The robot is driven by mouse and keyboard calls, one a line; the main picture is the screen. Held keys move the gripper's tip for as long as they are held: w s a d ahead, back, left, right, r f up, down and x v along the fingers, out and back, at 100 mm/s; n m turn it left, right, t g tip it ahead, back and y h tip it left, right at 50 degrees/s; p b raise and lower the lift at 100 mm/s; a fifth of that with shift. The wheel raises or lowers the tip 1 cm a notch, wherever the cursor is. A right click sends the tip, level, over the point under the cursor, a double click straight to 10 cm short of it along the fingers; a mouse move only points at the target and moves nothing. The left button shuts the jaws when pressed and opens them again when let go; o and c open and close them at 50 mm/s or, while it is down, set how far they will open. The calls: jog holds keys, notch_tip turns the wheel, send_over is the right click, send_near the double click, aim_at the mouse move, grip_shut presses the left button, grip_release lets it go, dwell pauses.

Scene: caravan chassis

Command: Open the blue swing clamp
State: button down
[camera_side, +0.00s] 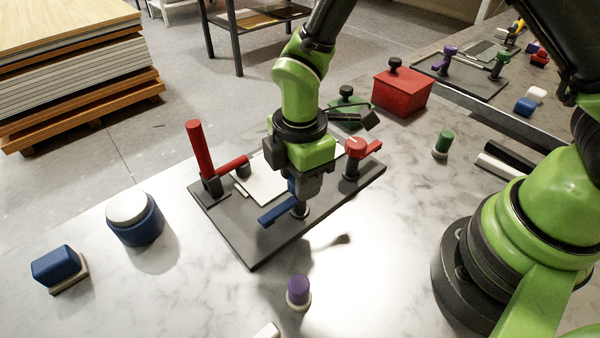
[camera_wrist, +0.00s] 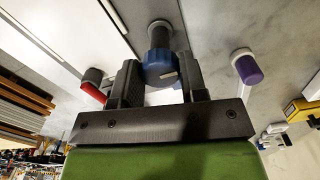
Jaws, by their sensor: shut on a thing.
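The blue swing clamp (camera_side: 276,214) stands at the front edge of the dark fixture plate (camera_side: 238,242), its blue arm pointing to the lower left in the side view. My gripper (camera_side: 297,190) points down over its post and is shut on the clamp's top. In the wrist view the clamp's blue top (camera_wrist: 160,68) sits between the two fingers of my gripper (camera_wrist: 158,80), with its dark post behind it. The fingers hide part of the clamp in the side view.
A purple-topped piece (camera_side: 298,291) stands in front. A blue round container (camera_side: 135,220) is at left. The marble table between them is clear.

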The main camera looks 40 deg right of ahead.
jog(key=shift+a, duration=0.1)
dwell(0.3)
jog(key=c, duration=0.7)
grip_release()
jog(key=shift+o, duration=0.2)
notch_tip(320, 180, up, 10)
jog(key=shift+r, duration=0.1)
jog(key=s+d+r+m+t+y, duration=0.1)
jog(key=s+d+r+m+t, duration=0.2)
jog(key=m, duration=0.7)
jog(key=s+d+r+m+t+y, duration=0.1)
jog(key=s+d+r+m+t, duration=0.3)
jog(key=s+d+r+m, duration=0.4)
notch_tip(320, 180, up, 3)
jog(key=s+m, duration=0.2)
jog(key=s, duration=0.1)
jog(key=shift+f, duration=0.15)
